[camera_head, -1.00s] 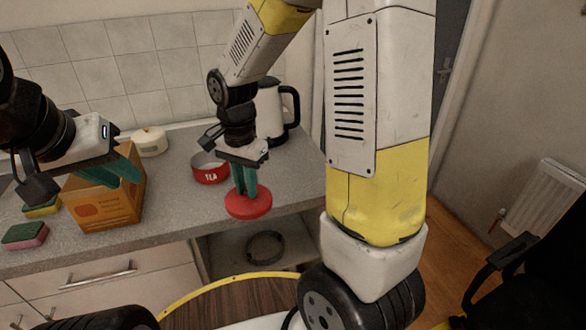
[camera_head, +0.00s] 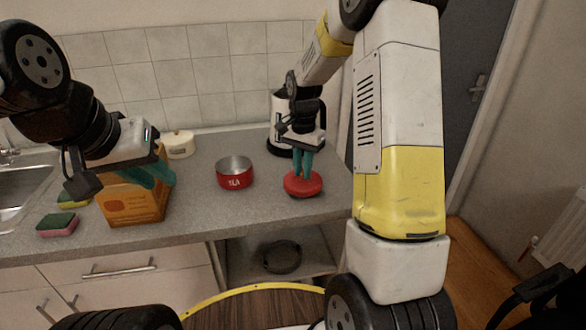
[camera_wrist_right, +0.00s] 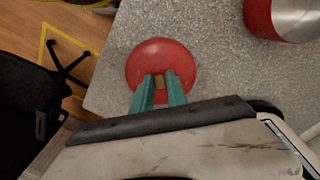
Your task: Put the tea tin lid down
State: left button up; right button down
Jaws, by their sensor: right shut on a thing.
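The round red tea tin lid (camera_head: 303,188) is at the right end of the grey counter, near its front edge. My right gripper (camera_head: 303,172) is above it, shut on its small knob. In the right wrist view the lid (camera_wrist_right: 148,58) is over the counter, with the gripper (camera_wrist_right: 160,82) closed at the tan knob; I cannot tell whether the lid touches the counter. The open red tea tin (camera_head: 235,177) stands to the left of the lid; part of it also shows in the right wrist view (camera_wrist_right: 262,20). My left gripper (camera_head: 155,178) is by the orange box, its fingertips partly unclear.
An orange box (camera_head: 135,203) stands on the counter (camera_head: 205,215) at left, with sponges (camera_head: 57,225) beside it and a sink (camera_head: 22,195) further left. A white lidded pot (camera_head: 179,144) and a kettle (camera_head: 281,108) stand behind. Counter between tin and lid is clear.

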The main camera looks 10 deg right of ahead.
aim_at(302, 178)
jog(key=shift+f, duration=1.65)
jog(key=shift+f, duration=0.1)
jog(key=c, duration=1.3)
grip_release()
notch_tip(302, 178, up, 12)
jog(key=shift+r, duration=0.1)
jog(key=s+r+n+t, duration=0.2)
jog(key=s+r+n, duration=0.1)
jog(key=s, duration=0.5)
jog(key=s+a+r+n+t+y, duration=0.1)
jog(key=s+r+n+t, duration=0.1)
jog(key=s, duration=0.6)
jog(key=s+a+r+n+t+y, duration=0.1)
jog(key=s+r+n, duration=0.3)
jog(key=s, duration=0.4)
jog(key=shift+s+r+t, duration=0.1)
jog(key=shift+r+t, duration=0.3)
jog(key=shift+t, duration=0.3)
